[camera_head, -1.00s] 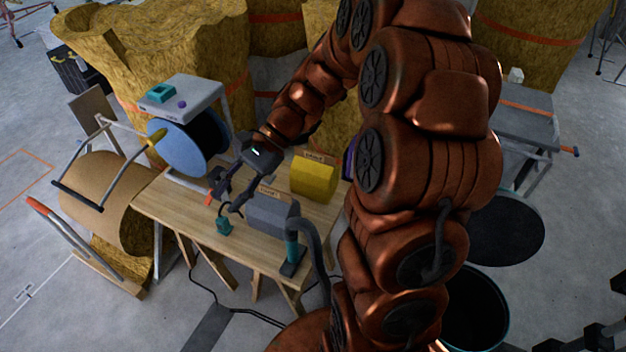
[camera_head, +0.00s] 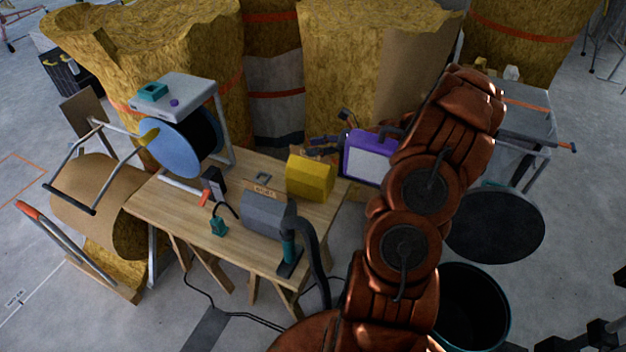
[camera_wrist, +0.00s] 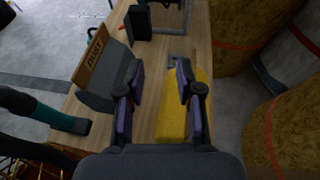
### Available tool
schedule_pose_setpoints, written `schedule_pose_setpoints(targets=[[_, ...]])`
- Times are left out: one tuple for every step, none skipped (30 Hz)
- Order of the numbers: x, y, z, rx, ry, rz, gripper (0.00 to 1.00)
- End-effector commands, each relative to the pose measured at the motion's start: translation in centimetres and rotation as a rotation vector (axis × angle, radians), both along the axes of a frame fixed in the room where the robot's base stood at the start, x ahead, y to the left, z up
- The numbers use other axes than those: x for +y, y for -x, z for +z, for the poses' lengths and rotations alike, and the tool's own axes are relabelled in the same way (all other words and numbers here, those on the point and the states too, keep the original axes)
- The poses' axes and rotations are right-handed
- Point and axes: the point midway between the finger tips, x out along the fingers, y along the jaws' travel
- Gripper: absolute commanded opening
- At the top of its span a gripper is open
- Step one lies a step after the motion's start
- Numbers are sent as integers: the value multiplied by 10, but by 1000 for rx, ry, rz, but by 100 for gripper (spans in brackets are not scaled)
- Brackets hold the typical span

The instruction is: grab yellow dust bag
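The yellow dust bag (camera_head: 310,176) sits on the wooden workbench (camera_head: 180,207), near its back right end. In the wrist view the yellow bag (camera_wrist: 200,108) lies under and beside my right-hand finger, which partly hides it. My gripper (camera_wrist: 160,78) is open, with nothing seen between its purple-padded fingers. In the head view my gripper (camera_head: 318,147) shows dark just behind the yellow bag. Contact cannot be told.
The grey bag (camera_head: 266,216) with its teal-handled tool (camera_head: 290,252) stands in front of the yellow one. A purple case (camera_head: 368,158) is to the right. A dark block (camera_head: 214,184) and a teal item (camera_head: 219,228) lie on the left. Insulation rolls (camera_head: 345,80) stand behind.

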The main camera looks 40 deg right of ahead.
Motion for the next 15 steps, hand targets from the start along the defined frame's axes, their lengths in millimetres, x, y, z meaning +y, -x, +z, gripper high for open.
schedule_pose_setpoints(targets=[[-20,5,-13,11,2,-49,35],[-29,7,-18,15,4,-72,35],[-39,10,-24,21,6,-99,35],[-45,12,-28,24,8,-116,35],[-51,14,-32,29,10,-129,35],[-56,16,-35,33,11,-144,35],[-59,16,-38,36,12,-153,35],[-61,17,-39,37,12,-158,35],[-62,16,-41,39,13,-164,35],[-62,14,-42,40,13,-165,35],[-60,12,-43,40,14,-165,35],[-58,9,-44,41,14,-163,35],[-56,7,-45,40,14,-163,35],[-55,4,-46,40,13,-163,35],[-53,1,-48,40,13,-163,35]])
